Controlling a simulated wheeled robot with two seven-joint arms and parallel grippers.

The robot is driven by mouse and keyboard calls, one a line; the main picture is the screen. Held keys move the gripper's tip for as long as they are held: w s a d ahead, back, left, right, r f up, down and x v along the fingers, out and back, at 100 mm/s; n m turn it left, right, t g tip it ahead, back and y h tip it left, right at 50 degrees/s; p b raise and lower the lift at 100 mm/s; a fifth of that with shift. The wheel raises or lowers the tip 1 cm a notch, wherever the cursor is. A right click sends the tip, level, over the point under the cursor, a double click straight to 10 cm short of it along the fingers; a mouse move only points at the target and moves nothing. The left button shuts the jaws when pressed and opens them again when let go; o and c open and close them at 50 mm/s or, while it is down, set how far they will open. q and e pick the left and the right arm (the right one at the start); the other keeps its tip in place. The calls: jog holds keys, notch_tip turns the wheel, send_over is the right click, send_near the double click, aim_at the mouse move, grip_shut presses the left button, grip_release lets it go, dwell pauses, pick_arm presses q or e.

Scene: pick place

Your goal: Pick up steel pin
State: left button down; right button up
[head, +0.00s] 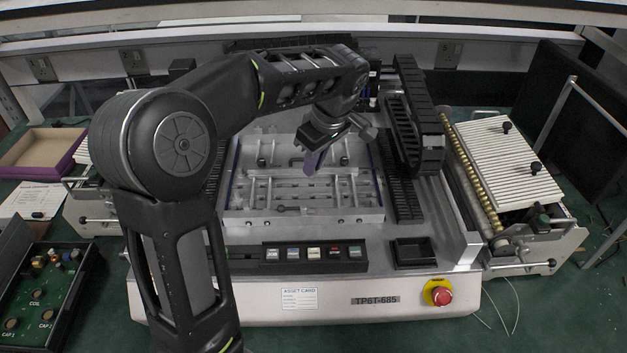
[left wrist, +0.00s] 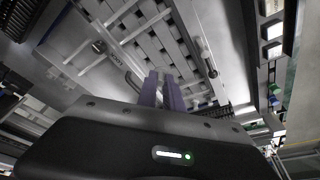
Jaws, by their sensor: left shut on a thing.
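My left gripper (head: 314,162) hangs over the metal fixture plate (head: 290,216) in the middle of the machine. Its purple fingers point down, and they also show close together in the left wrist view (left wrist: 162,88). They are shut on the steel pin, which is small and mostly hidden between the fingertips. I cannot make out its outline or tilt clearly. The fingertips look to be above the fixture's slots and bars, but I cannot tell the exact gap. My right gripper is not in view.
A black cable chain (head: 418,115) stands right of the fixture. A small empty black tray (head: 414,252) sits front right, near a red stop button (head: 442,296). A row of push buttons (head: 313,254) lies in front. A green circuit board box (head: 45,290) stands at left.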

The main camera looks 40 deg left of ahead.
pick_arm(q)
jog(key=shift+r, duration=1.4)
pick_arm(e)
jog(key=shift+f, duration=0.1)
